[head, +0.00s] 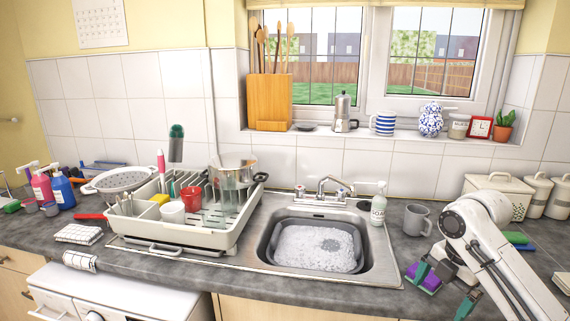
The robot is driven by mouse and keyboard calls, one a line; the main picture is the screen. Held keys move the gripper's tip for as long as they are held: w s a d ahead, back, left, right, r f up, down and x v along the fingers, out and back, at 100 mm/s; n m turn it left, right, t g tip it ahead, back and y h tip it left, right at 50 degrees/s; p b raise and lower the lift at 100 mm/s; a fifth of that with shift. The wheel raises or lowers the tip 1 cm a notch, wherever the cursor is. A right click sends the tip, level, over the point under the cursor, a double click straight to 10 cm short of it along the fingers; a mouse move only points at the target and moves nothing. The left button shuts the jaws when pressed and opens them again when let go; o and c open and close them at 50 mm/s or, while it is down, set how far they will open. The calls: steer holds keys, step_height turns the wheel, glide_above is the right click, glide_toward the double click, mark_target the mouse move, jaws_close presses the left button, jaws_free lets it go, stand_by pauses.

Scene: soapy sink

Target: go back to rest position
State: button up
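My white arm reaches in from the right edge, over the counter right of the sink. My gripper (438,292) points down there, its two teal fingers spread wide apart with nothing seen held between them. A purple block (432,282), perhaps a sponge, lies on the counter close beside the left finger, partly covered by it. I cannot tell whether they touch.
The sink basin (272,257) of foamy water is left of my gripper. A grey mug (417,220) and a soap bottle (378,206) stand behind it. Green and blue sponges (518,240) and a lidded bin (498,195) are behind my arm. The dish rack (215,232) is farther left.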

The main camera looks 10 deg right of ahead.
steer(key=s+a+f+m+t+y, duration=0.1)
steer(key=s+a+f+m, duration=0.4)
steer(key=a+f, duration=0.3)
steer(key=s+a+f+m+t+y, duration=0.15)
steer(key=s+a+f+m, duration=0.3)
steer(key=a, duration=0.55)
steer(key=s+d+f+m+h, duration=0.1)
steer(key=s+d+f+m, duration=0.1)
steer(key=s, duration=0.6)
steer(key=s+d+f+m+g+h, duration=0.1)
steer(key=s+f+m, duration=0.3)
steer(key=s, duration=0.5)
steer(key=s+d+f+m+g+h, duration=0.1)
steer(key=s+d+f+m, duration=0.2)
steer(key=s+m, duration=0.3)
steer(key=s+d, duration=0.1)
steer(key=s, duration=0.1)
steer(key=shift+s+m, duration=0.3)
steer(key=shift+m, duration=0.05)
steer(key=shift+h, duration=0.25)
